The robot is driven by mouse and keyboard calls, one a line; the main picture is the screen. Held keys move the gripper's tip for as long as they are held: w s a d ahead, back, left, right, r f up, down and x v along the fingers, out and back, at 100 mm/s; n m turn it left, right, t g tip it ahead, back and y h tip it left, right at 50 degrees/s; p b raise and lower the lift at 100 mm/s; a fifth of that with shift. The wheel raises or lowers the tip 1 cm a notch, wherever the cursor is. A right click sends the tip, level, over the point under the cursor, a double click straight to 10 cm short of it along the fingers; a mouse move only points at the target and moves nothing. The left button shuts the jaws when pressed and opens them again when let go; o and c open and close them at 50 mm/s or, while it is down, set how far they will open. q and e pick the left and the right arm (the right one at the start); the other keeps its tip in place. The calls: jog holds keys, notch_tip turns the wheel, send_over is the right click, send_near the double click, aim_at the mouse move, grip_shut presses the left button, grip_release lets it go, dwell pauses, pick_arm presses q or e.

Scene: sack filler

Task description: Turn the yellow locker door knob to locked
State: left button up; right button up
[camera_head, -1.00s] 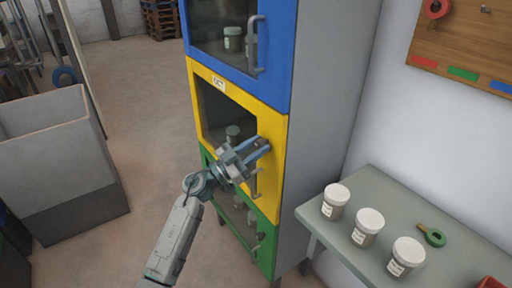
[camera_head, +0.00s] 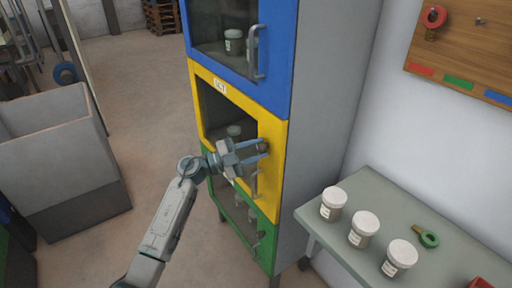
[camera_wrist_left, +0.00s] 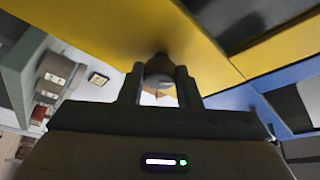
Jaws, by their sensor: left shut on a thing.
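The yellow locker door (camera_head: 270,133) is closed, in the middle of the locker stack between a blue door and a green door. My left gripper (camera_head: 264,148) is at the right part of this door, above its grey handle (camera_head: 255,184). In the left wrist view, its two fingers (camera_wrist_left: 160,88) stand on either side of a small round brownish-grey knob (camera_wrist_left: 159,70) against the yellow door. The gripper is shut on the knob. The knob's mark and turn angle are too small to tell. My right gripper is not in view.
The blue door (camera_head: 276,80) with its handle is above, and the green door (camera_head: 262,228) is below. A grey table (camera_head: 320,230) at the right holds white-lidded jars (camera_head: 364,228) and a green-ringed key (camera_head: 428,238). A grey bin (camera_head: 60,170) stands on the left. The floor between is clear.

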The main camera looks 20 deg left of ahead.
pick_arm(q)
jog(key=m, duration=0.2)
jog(key=m+g, duration=0.1)
jog(key=m, duration=0.1)
jog(key=shift+g+y, duration=0.3)
jog(key=shift+y, duration=0.1)
jog(key=m+y, duration=0.1)
jog(key=m, duration=0.1)
jog(key=m+g, duration=0.1)
jog(key=m, duration=0.1)
jog(key=shift+r+m+y+p, duration=0.1)
jog(key=shift+m+y+p, duration=0.2)
jog(key=shift+y, duration=0.1)
jog(key=o, duration=1)
jog(key=shift+c, duration=0.2)
jog(key=b+v, duration=0.3)
jog(key=v, duration=0.7)
jog(key=shift+s+a, duration=0.25)
jog(key=shift+a, duration=0.05)
jog(key=shift+r, duration=0.15)
